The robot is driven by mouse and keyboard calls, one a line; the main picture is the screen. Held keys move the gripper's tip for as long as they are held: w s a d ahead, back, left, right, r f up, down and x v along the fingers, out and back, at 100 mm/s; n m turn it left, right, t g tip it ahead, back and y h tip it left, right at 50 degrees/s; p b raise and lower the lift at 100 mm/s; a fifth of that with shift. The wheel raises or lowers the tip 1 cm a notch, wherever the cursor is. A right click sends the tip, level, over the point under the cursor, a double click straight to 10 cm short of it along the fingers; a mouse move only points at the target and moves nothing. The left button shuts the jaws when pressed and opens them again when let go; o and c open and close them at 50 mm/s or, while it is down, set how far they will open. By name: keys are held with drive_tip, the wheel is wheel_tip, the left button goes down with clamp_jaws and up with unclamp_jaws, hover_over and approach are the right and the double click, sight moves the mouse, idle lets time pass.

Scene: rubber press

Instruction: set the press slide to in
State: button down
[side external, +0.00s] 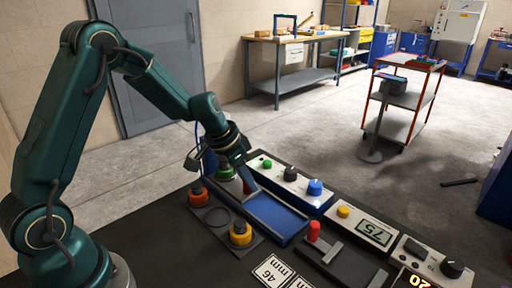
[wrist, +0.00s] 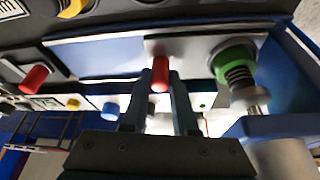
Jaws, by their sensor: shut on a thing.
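The press slide is a flat plate with a blue face (side external: 278,214), set in a low housing at the middle of the side view. In the wrist view its pale, shiny face (wrist: 105,55) spans the upper part. A red knob (wrist: 160,76) stands at the slide's end, close to a green spring-loaded part (wrist: 236,62). My gripper (wrist: 160,90) has one finger on each side of this red knob and is shut on it. In the side view my gripper (side external: 246,178) is at the slide's far left end and largely hides the knob.
A panel with green, black and blue knobs (side external: 315,187) runs behind the slide. An orange knob (side external: 198,193) and a yellow knob (side external: 240,232) stand in front. To the right are a red-handled lever (side external: 313,231), a display reading 75 (side external: 375,232) and a black dial (side external: 453,268).

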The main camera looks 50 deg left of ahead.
drive_tip(key=shift+a, duration=0.45)
drive_tip(key=c, duration=0.7)
unclamp_jaws()
drive_tip(key=shift+d+r, duration=0.1)
drive_tip(key=shift+s+r, duration=0.1)
drive_tip(key=shift+r, duration=0.25)
drive_tip(key=shift+v, duration=2.15)
drive_tip(key=shift+s, duration=0.1)
